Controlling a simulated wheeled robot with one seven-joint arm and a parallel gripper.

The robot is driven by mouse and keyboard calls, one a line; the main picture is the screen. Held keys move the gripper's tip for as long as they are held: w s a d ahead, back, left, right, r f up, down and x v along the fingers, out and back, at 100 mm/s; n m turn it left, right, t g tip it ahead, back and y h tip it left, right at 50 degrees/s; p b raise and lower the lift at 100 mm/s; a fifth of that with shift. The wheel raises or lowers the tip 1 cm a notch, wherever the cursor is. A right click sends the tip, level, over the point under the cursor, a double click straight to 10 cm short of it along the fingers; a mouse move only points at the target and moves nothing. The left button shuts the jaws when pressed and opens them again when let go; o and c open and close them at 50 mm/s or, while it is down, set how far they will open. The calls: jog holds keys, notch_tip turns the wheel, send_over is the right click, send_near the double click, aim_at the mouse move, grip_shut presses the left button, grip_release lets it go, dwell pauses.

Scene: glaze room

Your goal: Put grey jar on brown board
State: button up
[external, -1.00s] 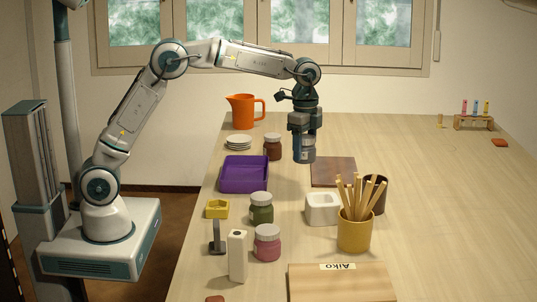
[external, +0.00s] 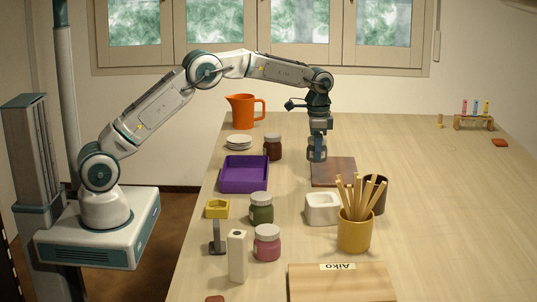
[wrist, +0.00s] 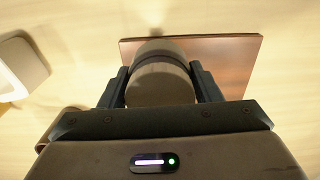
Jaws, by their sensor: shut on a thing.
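The grey jar (external: 317,154) is upright in my gripper (external: 318,143), at the far left edge of the brown board (external: 335,175). In the wrist view the jar's round grey lid (wrist: 160,84) sits between the two dark fingers of my gripper (wrist: 158,90), which are shut on its sides. The board (wrist: 232,52) shows behind and to the right of the jar there. The jar overlaps the board in both views; I cannot tell whether its base touches it. The base is hidden in the wrist view.
A white square pot (external: 321,209) and a mustard cup of sticks (external: 355,234) stand in front of the board. A dark red jar (external: 272,147) and a purple tray (external: 245,174) are to the left.

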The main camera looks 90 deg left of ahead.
jog(key=shift+w+a+f, duration=0.1)
jog(key=shift+a+f, duration=0.3)
jog(key=shift+a, duration=0.4)
jog(key=shift+f+p, duration=0.55)
jog(key=shift+f, duration=1.5)
jog(key=shift+f, duration=0.1)
jog(key=o, duration=1.1)
jog(key=shift+f, duration=0.1)
